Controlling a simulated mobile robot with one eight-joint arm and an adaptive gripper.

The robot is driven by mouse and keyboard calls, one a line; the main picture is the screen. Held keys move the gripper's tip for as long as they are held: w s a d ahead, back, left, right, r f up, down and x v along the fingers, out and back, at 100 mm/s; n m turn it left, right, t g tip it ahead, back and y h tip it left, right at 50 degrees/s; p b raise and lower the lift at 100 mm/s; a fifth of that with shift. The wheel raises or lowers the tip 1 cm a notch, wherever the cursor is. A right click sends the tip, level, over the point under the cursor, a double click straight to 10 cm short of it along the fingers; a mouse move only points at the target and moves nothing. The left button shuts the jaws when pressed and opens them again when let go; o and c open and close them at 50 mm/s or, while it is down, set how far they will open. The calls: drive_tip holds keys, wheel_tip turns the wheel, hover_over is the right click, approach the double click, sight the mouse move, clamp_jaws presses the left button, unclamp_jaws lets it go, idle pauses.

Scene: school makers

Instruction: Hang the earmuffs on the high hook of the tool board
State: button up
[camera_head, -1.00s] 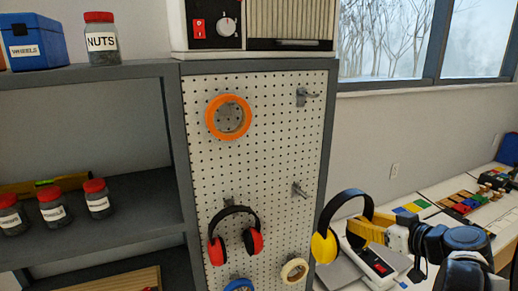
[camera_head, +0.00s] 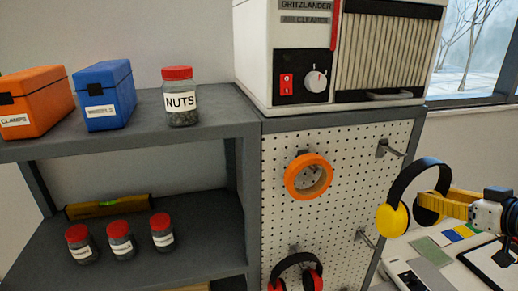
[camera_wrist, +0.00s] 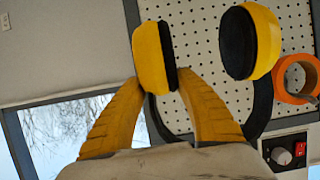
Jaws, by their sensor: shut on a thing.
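The earmuffs, with yellow cups and a black headband (camera_head: 393,220), are in the air at the right of the head view. My gripper (camera_head: 436,205) is shut on one cup, and the band arches up above it. In the wrist view my gripper's yellow fingers (camera_wrist: 160,85) pinch that cup; the other cup (camera_wrist: 262,42) hangs free beside it. The tool board (camera_head: 340,215) is white and perforated. Its high hook (camera_head: 388,149) is an empty metal peg at the upper right, left of and a little above the earmuffs. The gap in depth is unclear.
An orange tape roll (camera_head: 309,176) hangs at the board's upper left. Red earmuffs (camera_head: 296,262) hang below it. A lower peg (camera_head: 366,240) is empty. A white machine (camera_head: 300,55) stands above the board. Shelves with jars and boxes (camera_head: 103,95) are left; a worktable (camera_head: 440,270) is right.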

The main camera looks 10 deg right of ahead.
drive_tip(key=shift+w+a+f+b, duration=0.1)
drive_tip(key=shift+w+a+b, duration=0.05)
drive_tip(key=shift+w, duration=1.3)
drive_tip(key=shift+w+a+f+b, duration=0.15)
drive_tip(key=shift+w, duration=1.25)
drive_tip(key=shift+w+a+f+b, duration=0.1)
drive_tip(key=shift+w+a+b, duration=0.05)
drive_tip(key=shift+w, duration=1.3)
drive_tip(key=shift+w+f+b, duration=0.55)
drive_tip(key=shift+w+b, duration=0.1)
drive_tip(key=o, duration=1.4)
drive_tip(key=shift+c, duration=0.2)
